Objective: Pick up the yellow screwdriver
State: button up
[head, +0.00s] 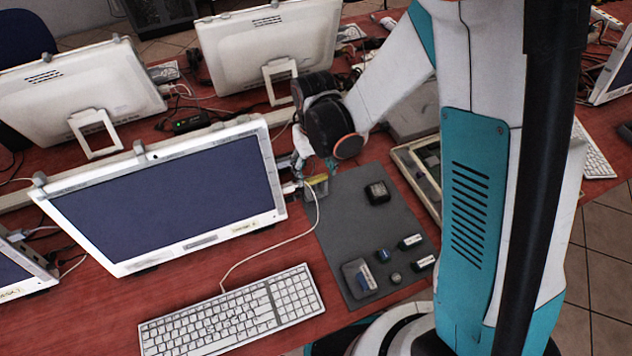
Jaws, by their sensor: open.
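My gripper (315,172) hangs at the upper left corner of a dark grey mat, just right of the nearest monitor. Its fingers are small in the head view and partly hidden by my wrist; they are open. A small yellow thing (317,180) shows right below and between the fingers, at the mat's edge. It may be the yellow screwdriver, but its shape is too small and covered to tell. I cannot see whether the fingers touch it.
The grey mat (356,222) holds a black block (377,192), a small tray (359,278) and several small items. A white keyboard (232,313) lies in front of the near monitor (170,195). A white cable (262,250) runs between them toward my gripper. More monitors stand behind.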

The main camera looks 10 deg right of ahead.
aim_at(316, 177)
jog(key=f+b, duration=0.1)
jog(key=f, duration=0.3)
jog(key=shift+s+d+f+b, duration=0.2)
jog(key=shift+f+b, duration=0.05)
jog(key=shift+b, duration=0.15)
jog(key=c, duration=0.9)
jog(key=shift+r, duration=0.15)
